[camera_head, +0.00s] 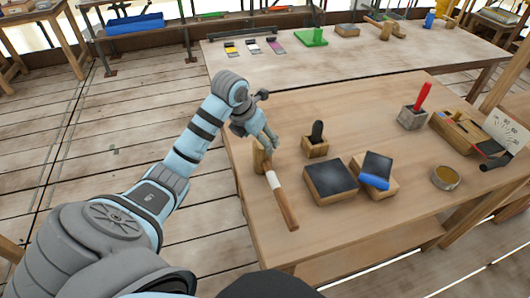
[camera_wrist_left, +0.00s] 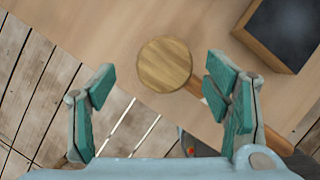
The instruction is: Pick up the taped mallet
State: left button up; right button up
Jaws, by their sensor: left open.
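The taped mallet (camera_head: 284,207) lies near the left edge of the wooden table, its light wooden head at the far end. A white tape band wraps the handle below the head, and the brown handle runs toward the near right. In the left wrist view, the round end of the mallet's head (camera_wrist_left: 164,65) faces the camera; part of the handle is hidden behind a finger. My left gripper (camera_head: 270,142) is over the mallet's head. Its green-padded fingers (camera_wrist_left: 160,85) are open, one on each side of the head, with visible gaps. My right gripper is not in view.
Right of the mallet are a small block with a black handle (camera_head: 316,142), a dark-topped block (camera_head: 330,181) and another with a blue roll (camera_head: 374,181). A tin (camera_head: 445,177) and a wooden tool box (camera_head: 456,130) stand farther right. The table's front is clear.

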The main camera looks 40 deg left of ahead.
aim_at(262, 146)
pick_arm(q)
jog(key=x, duration=0.3)
jog(key=shift+d+f, duration=0.2)
jog(key=shift+f, duration=0.1)
jog(key=c, duration=1.4)
jog(key=shift+o, duration=0.2)
jog(key=shift+r, duration=0.1)
